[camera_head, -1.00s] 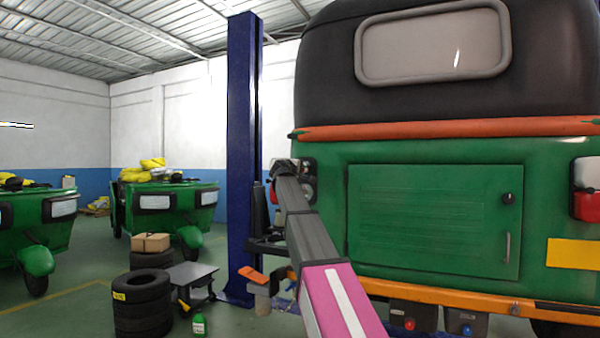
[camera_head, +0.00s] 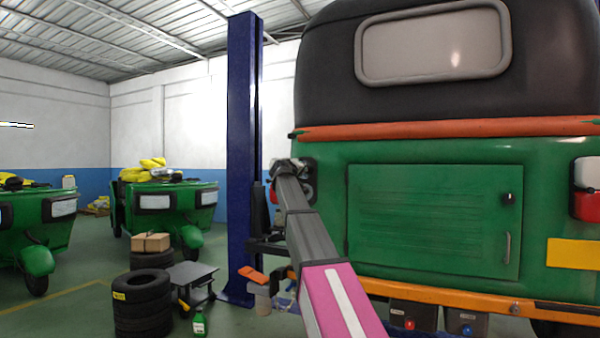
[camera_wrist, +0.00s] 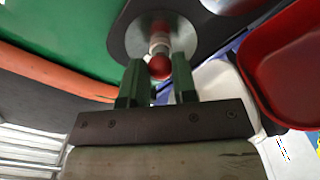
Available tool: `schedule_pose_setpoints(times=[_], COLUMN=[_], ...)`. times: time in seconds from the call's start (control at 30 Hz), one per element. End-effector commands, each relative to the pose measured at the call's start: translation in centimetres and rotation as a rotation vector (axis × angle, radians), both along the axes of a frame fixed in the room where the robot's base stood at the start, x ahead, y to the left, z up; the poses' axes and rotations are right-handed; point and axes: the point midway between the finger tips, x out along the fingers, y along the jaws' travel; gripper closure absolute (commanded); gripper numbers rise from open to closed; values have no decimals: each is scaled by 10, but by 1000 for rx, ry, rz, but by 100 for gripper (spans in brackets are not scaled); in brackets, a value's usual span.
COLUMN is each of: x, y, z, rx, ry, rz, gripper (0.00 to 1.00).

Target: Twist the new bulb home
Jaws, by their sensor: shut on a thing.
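The red bulb (camera_wrist: 159,67) is between the two green fingers of my gripper (camera_wrist: 157,80) in the wrist view. My gripper is shut on it. The bulb's pale base points into the socket at the middle of a round grey lamp plate (camera_wrist: 136,40). How deep the base sits cannot be told. In the head view my gripper (camera_head: 288,167) is at the dark lamp housing (camera_head: 309,180) on the left rear of the green rickshaw (camera_head: 380,160). The bulb is hidden there.
A red lens shell (camera_wrist: 285,70) hangs open close to the right of my gripper in the wrist view. A blue lift post (camera_head: 242,150) stands left of my arm. Stacked tires (camera_head: 142,305) and a small grey table (camera_head: 190,274) stand on the floor at left.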

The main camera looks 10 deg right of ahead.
Motion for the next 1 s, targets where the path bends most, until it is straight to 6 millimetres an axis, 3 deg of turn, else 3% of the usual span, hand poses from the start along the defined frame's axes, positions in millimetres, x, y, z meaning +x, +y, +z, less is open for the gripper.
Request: schedule_pose_setpoints(times=[0.37, 0.4, 0.5, 0.67, 0.73, 1.0], x=[1, 1, 1, 1, 1, 0], y=[-1, -1, -1, -1, -1, 0], z=[2, 2, 2, 1, 1, 1], rx=[36, 53, 50, 50, 51, 51], ry=[-31, -44, -40, -40, -39, -38], rz=[-2, -2, -3, -2, -1, -2], gripper=[85, 70, 44, 44, 51, 51])
